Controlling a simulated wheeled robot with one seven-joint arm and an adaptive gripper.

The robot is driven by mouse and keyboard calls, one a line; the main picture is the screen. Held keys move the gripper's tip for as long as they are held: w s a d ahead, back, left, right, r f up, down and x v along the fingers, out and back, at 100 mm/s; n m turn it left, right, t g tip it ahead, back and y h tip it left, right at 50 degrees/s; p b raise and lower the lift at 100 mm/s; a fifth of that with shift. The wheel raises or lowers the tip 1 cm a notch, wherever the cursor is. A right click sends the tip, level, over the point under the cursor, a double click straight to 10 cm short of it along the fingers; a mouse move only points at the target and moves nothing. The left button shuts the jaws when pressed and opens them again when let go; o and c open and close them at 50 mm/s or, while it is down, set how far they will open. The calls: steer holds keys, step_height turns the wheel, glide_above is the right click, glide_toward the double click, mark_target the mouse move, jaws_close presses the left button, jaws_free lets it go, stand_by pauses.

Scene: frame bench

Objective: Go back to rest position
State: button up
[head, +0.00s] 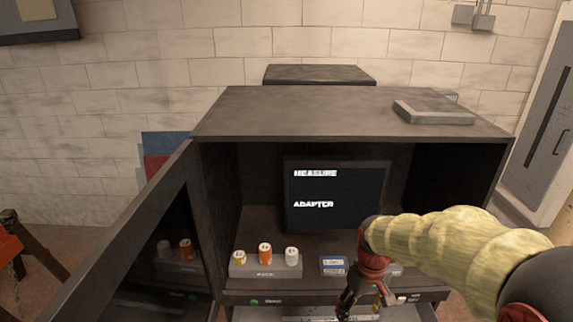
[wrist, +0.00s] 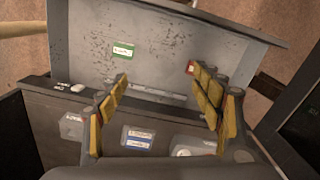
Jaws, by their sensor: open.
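My gripper (head: 362,300) hangs in front of the open dark cabinet (head: 350,108), at the lower middle right of the head view. In the wrist view my gripper (wrist: 165,100) is open, with its two yellow-padded fingers wide apart and nothing between them. My arm, in a pale yellow sleeve, reaches in from the right in the head view. A small block with blue and white labels (head: 333,265) sits just left of my gripper; it also shows between the fingers in the wrist view (wrist: 138,138).
A grey holder (head: 265,272) carries white and orange cylinders inside the cabinet. A screen (head: 337,195) reading MEASURE and ADAPTER stands behind. The cabinet door (head: 140,235) is swung open at left. A grey panel (wrist: 165,55) with a green label lies ahead in the wrist view.

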steer(key=s+f+m+t+b, duration=0.1)
steer(key=s+m+t+b, duration=0.2)
steer(key=s+b, duration=1.3)
steer(key=t, duration=0.2)
steer(key=shift+s+f+t+b, duration=0.25)
steer(key=shift+s+t+b, duration=0.05)
steer(key=shift+s+t, duration=0.1)
